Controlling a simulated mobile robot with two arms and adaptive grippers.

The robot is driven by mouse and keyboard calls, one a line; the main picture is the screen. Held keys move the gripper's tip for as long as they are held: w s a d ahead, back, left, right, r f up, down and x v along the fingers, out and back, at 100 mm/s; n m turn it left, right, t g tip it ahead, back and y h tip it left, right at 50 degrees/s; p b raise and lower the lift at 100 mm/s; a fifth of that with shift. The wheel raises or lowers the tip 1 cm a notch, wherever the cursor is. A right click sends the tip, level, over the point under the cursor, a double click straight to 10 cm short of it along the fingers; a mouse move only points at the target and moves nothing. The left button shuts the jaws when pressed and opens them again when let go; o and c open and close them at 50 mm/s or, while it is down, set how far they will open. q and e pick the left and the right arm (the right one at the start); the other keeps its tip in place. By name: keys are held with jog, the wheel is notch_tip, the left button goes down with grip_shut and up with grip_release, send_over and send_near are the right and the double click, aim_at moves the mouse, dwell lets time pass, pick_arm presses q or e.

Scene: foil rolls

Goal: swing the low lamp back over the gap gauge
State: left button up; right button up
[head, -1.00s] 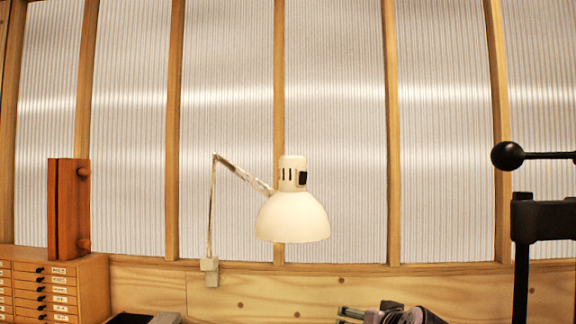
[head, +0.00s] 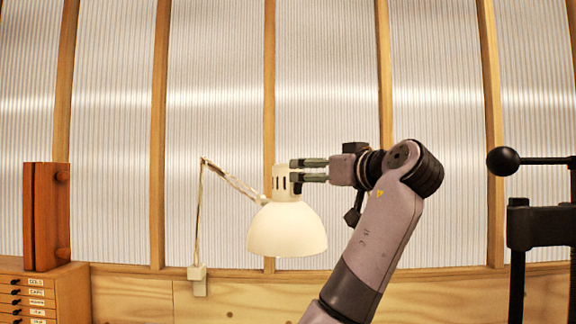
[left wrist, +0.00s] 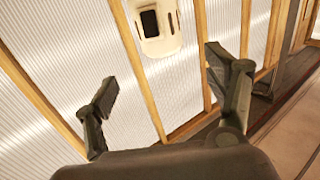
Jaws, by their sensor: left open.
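The low lamp has a white dome shade (head: 286,232) and a slotted cap (head: 280,184), on a jointed arm (head: 232,180) from the wall at left. My left gripper (head: 297,170) comes to the cap from the right, fingers pointing left, one above the other. The fingertips overlap the cap's right edge in the head view; contact cannot be told. In the left wrist view the open fingers (left wrist: 160,72) are wide apart, with the lamp cap (left wrist: 155,28) and its black switch beyond them. The gap gauge is not clearly seen. My right gripper is not in view.
A wooden drawer cabinet (head: 42,295) with a reddish-brown upright block (head: 46,217) stands at left. A black post with a ball-ended lever (head: 505,159) stands at right. Ribbed translucent panels between wooden posts form the back wall. The space left of the shade is clear.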

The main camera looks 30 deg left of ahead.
aim_at(294, 170)
pick_arm(q)
jog(key=p+x, duration=0.5)
jog(key=x, duration=0.6)
jog(key=shift+w+a+r, duration=0.15)
jog(key=shift+a, duration=0.2)
jog(key=shift+w+a+p, duration=0.25)
jog(key=shift+a+p, duration=0.15)
jog(key=shift+a, duration=0.15)
jog(key=shift+d, duration=0.1)
jog(key=shift+c, duration=0.5)
